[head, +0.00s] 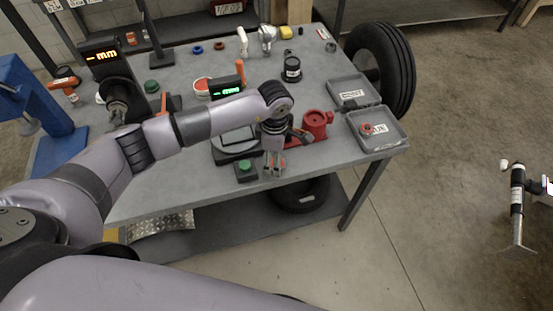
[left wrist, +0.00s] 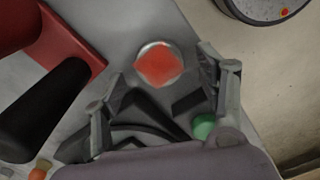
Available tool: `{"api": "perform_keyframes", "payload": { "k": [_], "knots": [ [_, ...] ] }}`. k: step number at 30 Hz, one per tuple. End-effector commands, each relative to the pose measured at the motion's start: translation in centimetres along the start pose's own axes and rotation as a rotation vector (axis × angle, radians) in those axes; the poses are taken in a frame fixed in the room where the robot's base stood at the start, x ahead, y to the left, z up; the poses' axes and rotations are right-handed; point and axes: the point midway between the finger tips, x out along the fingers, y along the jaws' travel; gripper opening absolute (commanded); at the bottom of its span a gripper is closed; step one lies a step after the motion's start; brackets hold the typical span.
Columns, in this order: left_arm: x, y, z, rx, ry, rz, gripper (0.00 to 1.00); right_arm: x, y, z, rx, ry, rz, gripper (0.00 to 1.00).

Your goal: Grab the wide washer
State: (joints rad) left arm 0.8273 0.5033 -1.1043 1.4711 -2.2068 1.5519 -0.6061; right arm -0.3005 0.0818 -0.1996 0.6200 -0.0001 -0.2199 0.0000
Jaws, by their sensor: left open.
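My left gripper (head: 273,168) is open and points down over the front edge area of the grey table (head: 185,175). In the left wrist view its two fingers (left wrist: 157,98) stand apart, with a round silver-rimmed piece with a red-orange centre (left wrist: 158,63) just beyond them. It lies on the tabletop, apart from both fingers; it may be the wide washer, but I cannot tell for sure. In the head view the gripper mostly hides it. Other ring-like pieces are a blue ring (head: 198,50) and a brown ring (head: 219,46) at the back.
A red vise (head: 317,125) stands right of the gripper; a green button (head: 244,165) is close on its left. Two grey trays (head: 378,143) sit at the table's right edge, the nearer holding a red piece. A tyre (head: 385,65) stands behind them.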

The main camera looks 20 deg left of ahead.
Motion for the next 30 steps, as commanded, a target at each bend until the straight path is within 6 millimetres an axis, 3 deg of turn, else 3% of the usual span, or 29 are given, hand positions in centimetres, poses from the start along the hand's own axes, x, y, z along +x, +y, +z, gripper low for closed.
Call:
{"api": "perform_keyframes", "payload": {
  "k": [10,30],
  "knots": [
    [1.04,-0.02,0.03,0.001,0.000,0.001,0.65,-0.23,0.00,-0.06,0.000,0.000,0.000,0.44],
    [0.98,-0.01,0.01,0.000,0.000,0.001,0.20,-0.23,-0.13,-0.12,0.000,0.001,-0.002,0.44]
  ]
}}
